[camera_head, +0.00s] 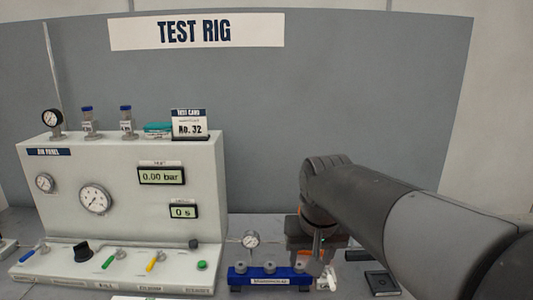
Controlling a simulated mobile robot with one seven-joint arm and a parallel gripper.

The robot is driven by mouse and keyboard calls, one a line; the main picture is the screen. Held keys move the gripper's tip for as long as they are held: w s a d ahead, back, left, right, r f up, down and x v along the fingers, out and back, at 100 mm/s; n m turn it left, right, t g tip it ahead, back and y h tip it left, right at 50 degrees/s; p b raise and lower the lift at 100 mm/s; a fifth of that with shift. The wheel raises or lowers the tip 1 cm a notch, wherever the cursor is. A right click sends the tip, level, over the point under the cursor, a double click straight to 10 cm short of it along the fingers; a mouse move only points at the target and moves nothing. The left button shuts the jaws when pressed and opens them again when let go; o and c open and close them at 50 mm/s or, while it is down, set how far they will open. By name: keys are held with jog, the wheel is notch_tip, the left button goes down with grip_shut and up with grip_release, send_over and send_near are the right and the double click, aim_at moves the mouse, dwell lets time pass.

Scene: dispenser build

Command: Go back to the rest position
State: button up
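My arm reaches in from the right, and my gripper (317,252) points down just behind the right end of a blue rack (240,280). The gripper is small and dark here, and its fingertips are largely hidden. I cannot tell whether they are open, shut or holding something. The blue rack has a white label and several grey round pieces along its top. A small dial gauge (250,240) stands behind the rack. A small pale item (326,281) shows at the rack's right end, close below the gripper.
The white air panel (130,160) fills the left, with gauges, displays reading 0.00 bar and 0 s, and coloured levers along its base. A dark flat block (381,282) lies right.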

jog(key=s+d+f+t, duration=0.1)
jog(key=s+d+f, duration=0.1)
jog(key=s, duration=0.4)
jog(key=s+d+f+t, duration=0.1)
jog(key=s+d+f, duration=0.2)
jog(key=s, duration=0.4)
jog(key=shift+s+d+m, duration=0.2)
jog(key=shift+d+m, duration=0.1)
jog(key=shift+d, duration=0.35)
jog(key=shift+c, duration=0.2)
dwell(1.4)
